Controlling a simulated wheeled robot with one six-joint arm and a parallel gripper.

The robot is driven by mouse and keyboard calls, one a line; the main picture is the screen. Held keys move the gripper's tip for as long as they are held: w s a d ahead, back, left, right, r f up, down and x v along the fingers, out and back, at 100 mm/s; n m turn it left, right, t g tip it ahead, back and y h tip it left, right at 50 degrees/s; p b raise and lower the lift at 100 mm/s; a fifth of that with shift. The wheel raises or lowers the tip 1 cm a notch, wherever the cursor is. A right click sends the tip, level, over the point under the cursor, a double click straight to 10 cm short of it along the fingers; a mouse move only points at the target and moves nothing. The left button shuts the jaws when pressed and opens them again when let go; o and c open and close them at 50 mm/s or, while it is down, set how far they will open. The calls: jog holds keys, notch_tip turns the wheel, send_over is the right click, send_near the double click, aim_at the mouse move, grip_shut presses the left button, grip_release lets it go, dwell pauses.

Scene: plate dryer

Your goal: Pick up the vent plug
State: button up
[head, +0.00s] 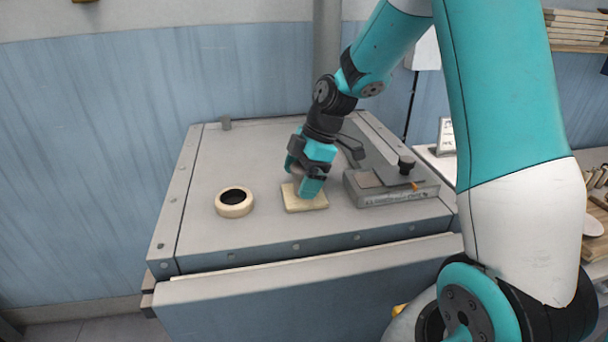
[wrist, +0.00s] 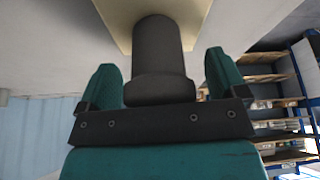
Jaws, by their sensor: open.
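The vent plug (wrist: 158,60) is a dark grey stepped cylinder on a square cream pad in the wrist view. In the head view the cream pad (head: 304,204) lies on the grey dryer top, and the plug on it is mostly hidden behind my gripper. My gripper (head: 302,180) points down over the pad. In the wrist view its two teal fingers (wrist: 161,75) stand apart on either side of the plug, with a visible gap on each side. The gripper is open.
A cream ring (head: 234,202) with a dark opening lies on the dryer top (head: 250,150) to the left. A grey slide fixture (head: 395,190) with a black knob stands close on the right of the pad.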

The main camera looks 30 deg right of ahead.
jog(key=c, duration=1.1)
jog(key=shift+r, duration=0.2)
